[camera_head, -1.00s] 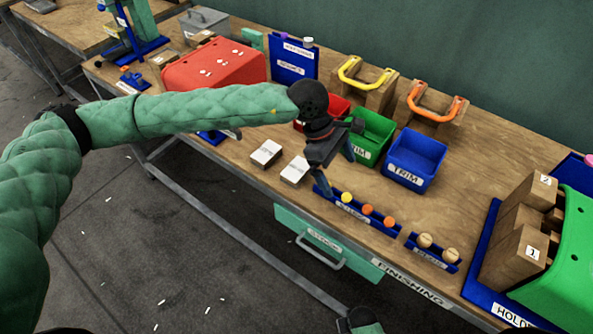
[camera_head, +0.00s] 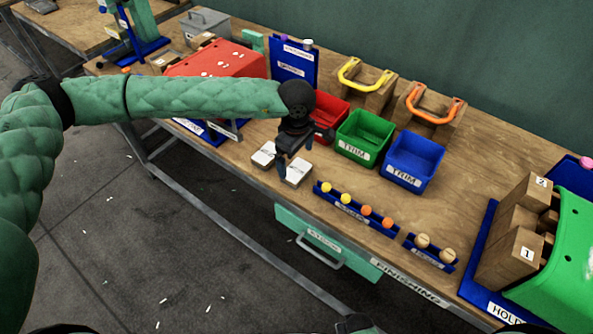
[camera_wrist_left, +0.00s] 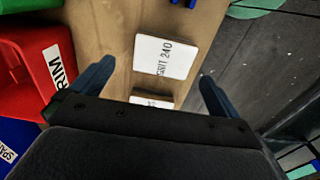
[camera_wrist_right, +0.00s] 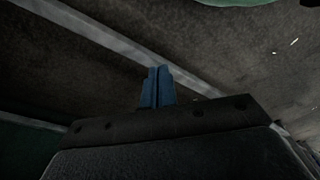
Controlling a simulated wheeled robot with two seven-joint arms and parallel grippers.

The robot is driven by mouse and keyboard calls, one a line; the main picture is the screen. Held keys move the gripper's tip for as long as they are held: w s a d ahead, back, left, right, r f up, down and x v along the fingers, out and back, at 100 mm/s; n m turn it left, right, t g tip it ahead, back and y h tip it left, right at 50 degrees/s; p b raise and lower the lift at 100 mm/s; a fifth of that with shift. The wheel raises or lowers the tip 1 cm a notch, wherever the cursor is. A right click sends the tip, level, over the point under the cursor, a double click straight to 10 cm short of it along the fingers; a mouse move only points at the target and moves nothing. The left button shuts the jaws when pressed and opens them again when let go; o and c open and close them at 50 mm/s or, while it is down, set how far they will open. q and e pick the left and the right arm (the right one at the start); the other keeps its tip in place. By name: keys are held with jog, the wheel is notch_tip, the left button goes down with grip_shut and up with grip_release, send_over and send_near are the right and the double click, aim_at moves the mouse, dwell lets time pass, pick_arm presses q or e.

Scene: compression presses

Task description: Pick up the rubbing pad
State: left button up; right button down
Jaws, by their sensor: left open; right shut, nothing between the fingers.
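Two rubbing pads, small blocks with white tops, lie side by side near the table's front edge. One pad (camera_head: 264,154) is on the left and the other pad (camera_head: 297,172) on the right. In the left wrist view one pad reads "GRIT 240" (camera_wrist_left: 163,56), and the second pad (camera_wrist_left: 151,101) is partly hidden by my gripper body. My left gripper (camera_head: 295,154) is open and empty above the pads; in its wrist view its fingers (camera_wrist_left: 156,73) spread to either side of them. My right gripper (camera_wrist_right: 157,87) is shut and empty, over the floor.
Red (camera_head: 330,112), green (camera_head: 364,138) and blue (camera_head: 415,160) bins stand just right of my left gripper. Trays with yellow and orange balls (camera_head: 347,205) and tan balls (camera_head: 430,252) line the front edge. A red curved panel (camera_head: 218,63) stands at left.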

aim_at(297, 169)
pick_arm(q)
jog(key=f+p, duration=0.1)
jog(key=f, duration=0.1)
jog(key=f+p, duration=0.1)
jog(key=shift+s+d+f+p, duration=0.1)
jog(key=shift+s+f+p, duration=0.2)
jog(key=shift+f, duration=0.5)
pick_arm(e)
notch_tip(297, 169, down, 6)
jog(key=s+d, duration=0.2)
jog(key=shift+s+d+f, duration=0.15)
jog(key=shift+s, duration=0.05)
pick_arm(q)
jog(key=shift+c, duration=0.4)
jog(key=c, duration=0.9)
pick_arm(e)
jog(key=shift+d, duration=0.1)
